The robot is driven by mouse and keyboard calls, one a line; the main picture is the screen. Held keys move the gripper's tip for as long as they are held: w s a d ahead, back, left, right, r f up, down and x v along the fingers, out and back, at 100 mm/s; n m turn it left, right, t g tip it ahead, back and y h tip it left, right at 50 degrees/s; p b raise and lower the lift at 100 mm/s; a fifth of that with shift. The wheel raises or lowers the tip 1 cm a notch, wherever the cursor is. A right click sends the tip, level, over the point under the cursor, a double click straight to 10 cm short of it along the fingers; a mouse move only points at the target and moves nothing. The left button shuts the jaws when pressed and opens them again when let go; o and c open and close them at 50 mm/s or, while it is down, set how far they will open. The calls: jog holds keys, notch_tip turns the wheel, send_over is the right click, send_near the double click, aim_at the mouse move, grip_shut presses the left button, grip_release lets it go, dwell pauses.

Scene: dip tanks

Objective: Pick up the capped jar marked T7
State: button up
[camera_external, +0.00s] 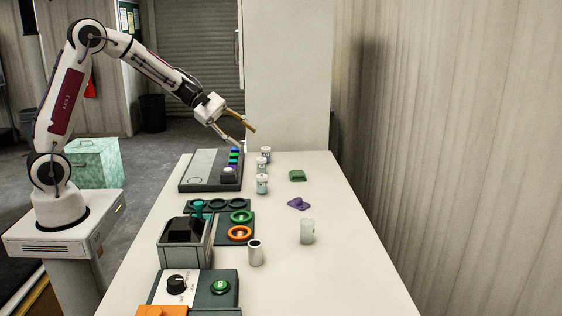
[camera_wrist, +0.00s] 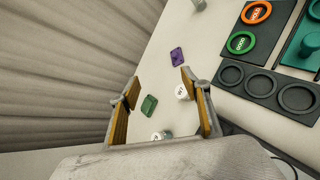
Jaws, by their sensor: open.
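Three small capped jars stand in a loose row on the table in the external view: a near one (camera_external: 262,184), a middle one (camera_external: 261,164) and a far one (camera_external: 266,154). Their marks are too small to read there, so I cannot tell which is T7. The wrist view shows two white caps with dark marks: one (camera_wrist: 183,92) beside the right finger and one (camera_wrist: 160,136) low, partly hidden by the gripper body. My gripper (camera_external: 246,136) is open and empty, above the table's far end. Its two fingers (camera_wrist: 160,76) are spread wide in the wrist view.
A green block (camera_external: 298,176) and purple piece (camera_external: 299,204) lie right of the jars. A grey panel (camera_external: 190,183) with coloured pieces is left. Nearer are ring holders (camera_external: 222,239), a dark-topped box (camera_external: 170,257), a metal cup (camera_external: 256,254) and a translucent cup (camera_external: 307,232).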

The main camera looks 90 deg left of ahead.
jog(key=w+a+f+n+t+y, duration=0.1)
jog(key=a+f+n, duration=0.2)
jog(key=a, duration=0.4)
jog(key=w+a+f+n+t+y, duration=0.1)
jog(key=w+a+f+n, duration=0.15)
jog(key=a, duration=0.35)
jog(key=n+t+y, duration=0.1)
jog(key=n+y, duration=0.3)
jog(key=n, duration=0.4)
send_near(264, 148)
jog(key=x, duration=0.3)
jog(key=shift+s+a+f, duration=0.15)
jog(key=shift+f, duration=0.15)
jog(key=shift+x, duration=1.35)
jog(key=shift+r+x, duration=0.15)
jog(key=shift+x, duration=0.7)
jog(key=shift+r+x, duration=0.15)
jog(key=shift+x, duration=1.75)
